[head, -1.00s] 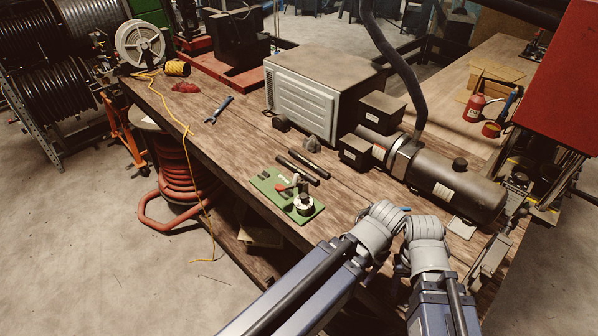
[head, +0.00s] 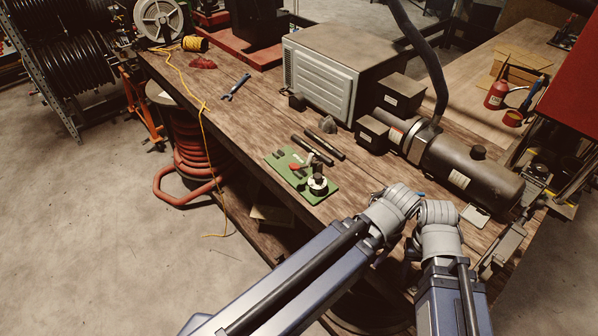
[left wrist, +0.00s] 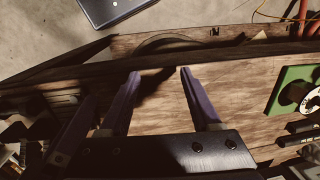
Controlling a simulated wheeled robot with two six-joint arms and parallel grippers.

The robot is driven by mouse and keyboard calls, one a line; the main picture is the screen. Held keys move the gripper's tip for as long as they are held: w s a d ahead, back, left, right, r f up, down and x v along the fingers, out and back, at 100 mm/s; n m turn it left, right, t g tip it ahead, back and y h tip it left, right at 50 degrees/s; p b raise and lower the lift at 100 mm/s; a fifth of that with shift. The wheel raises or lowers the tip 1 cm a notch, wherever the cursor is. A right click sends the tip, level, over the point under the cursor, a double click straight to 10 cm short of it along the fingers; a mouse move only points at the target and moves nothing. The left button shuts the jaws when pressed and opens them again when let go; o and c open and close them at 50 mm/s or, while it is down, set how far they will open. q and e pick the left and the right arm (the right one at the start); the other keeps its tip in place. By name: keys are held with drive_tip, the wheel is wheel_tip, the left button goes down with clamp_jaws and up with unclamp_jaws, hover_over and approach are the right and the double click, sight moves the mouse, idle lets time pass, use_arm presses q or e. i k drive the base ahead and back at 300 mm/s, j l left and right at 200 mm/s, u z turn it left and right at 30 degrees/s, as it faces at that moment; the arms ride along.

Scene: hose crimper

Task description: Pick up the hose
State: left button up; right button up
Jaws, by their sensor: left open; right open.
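Two short black hose pieces, a nearer one (head: 313,150) and a farther one (head: 331,147), lie side by side on the wooden workbench in the head view. The green-based crimper (head: 284,172) stands just in front of them; its green plate also shows at the right of the left wrist view (left wrist: 292,76). My left gripper (left wrist: 160,73) is open and empty over the bench, with the hoses beyond it to the right. In the head view its fingers are hidden behind the wrist. My right gripper (head: 421,194) is open beside it, its fingers mostly hidden.
A large grey metal box (head: 335,75), small black boxes (head: 373,133) and a dark cylinder (head: 470,173) stand along the back of the bench. A blue wrench (head: 236,87) and a yellow cord (head: 203,110) lie farther left. The bench around the wrench is mostly clear.

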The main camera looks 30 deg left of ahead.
sight(326, 159)
drive_tip(key=k+j+z, duration=0.15)
drive_tip(key=j, duration=0.25)
drive_tip(key=j+z, duration=0.15)
drive_tip(key=j, duration=0.3)
drive_tip(key=k+j+z, duration=0.15)
drive_tip(key=j, duration=0.2)
drive_tip(key=k+j+z, duration=0.15)
drive_tip(key=j, duration=0.25)
drive_tip(key=j+z, duration=0.25)
drive_tip(key=j, duration=0.3)
drive_tip(key=k+j+z, duration=0.2)
drive_tip(key=j, duration=0.3)
drive_tip(key=j+z, duration=0.25)
drive_tip(key=j, duration=0.3)
drive_tip(key=i+j+z, duration=0.15)
drive_tip(key=j, duration=0.25)
drive_tip(key=j+z, duration=0.15)
drive_tip(key=j, duration=0.25)
drive_tip(key=i+j+z, duration=0.2)
drive_tip(key=j, duration=0.25)
drive_tip(key=k, duration=0.1)
